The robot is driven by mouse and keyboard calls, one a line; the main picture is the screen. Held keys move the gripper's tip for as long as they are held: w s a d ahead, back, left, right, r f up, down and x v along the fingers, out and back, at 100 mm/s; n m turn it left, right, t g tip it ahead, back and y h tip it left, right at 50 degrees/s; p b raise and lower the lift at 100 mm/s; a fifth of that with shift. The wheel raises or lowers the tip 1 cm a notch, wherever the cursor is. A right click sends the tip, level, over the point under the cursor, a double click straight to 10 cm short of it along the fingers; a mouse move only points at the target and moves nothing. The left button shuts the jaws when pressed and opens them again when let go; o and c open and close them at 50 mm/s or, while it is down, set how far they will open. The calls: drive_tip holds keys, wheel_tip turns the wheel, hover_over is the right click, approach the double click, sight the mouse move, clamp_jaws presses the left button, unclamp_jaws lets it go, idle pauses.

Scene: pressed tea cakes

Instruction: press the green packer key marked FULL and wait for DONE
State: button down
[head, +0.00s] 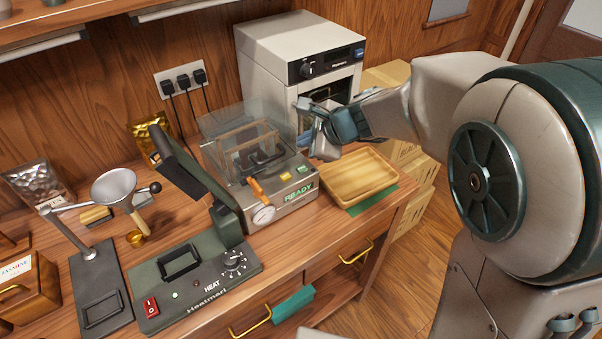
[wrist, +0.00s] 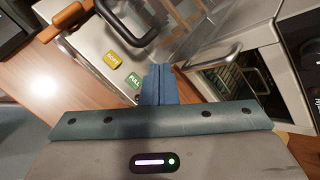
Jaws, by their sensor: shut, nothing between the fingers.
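The packer (head: 270,180) stands on the bench with a clear hood, an orange-handled lever and a gauge at its front. Its display (head: 298,193) reads READY in green. The green key (head: 303,169) sits on the packer's top right, beside a yellow key (head: 285,176). In the wrist view the green key (wrist: 134,80) shows the word FULL, with the yellow key (wrist: 112,60) above left. My gripper (head: 308,128) is shut and empty, above and behind the keys in the head view. In the wrist view its fingertips (wrist: 158,70) are just right of the green key, apparently apart from it.
A wooden tray (head: 347,195) lies on a green mat right of the packer. A white oven-like machine (head: 297,60) stands behind. The heat sealer (head: 195,285) and a funnel stand (head: 97,255) are to the left. My arm reaches in from the right.

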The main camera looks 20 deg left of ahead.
drive_tip(key=b, duration=0.4)
hover_over(306, 173)
drive_tip(key=shift+f, duration=2.55)
drive_tip(key=shift+f+b, duration=0.3)
drive_tip(key=shift+f, duration=0.1)
drive_tip(key=shift+f+b, duration=0.5)
drive_tip(key=shift+r, duration=0.1)
drive_tip(key=shift+r+p, duration=0.8)
drive_tip(key=shift+r, duration=0.05)
wheel_tip(306, 173, up, 5)
drive_tip(key=p, duration=0.4)
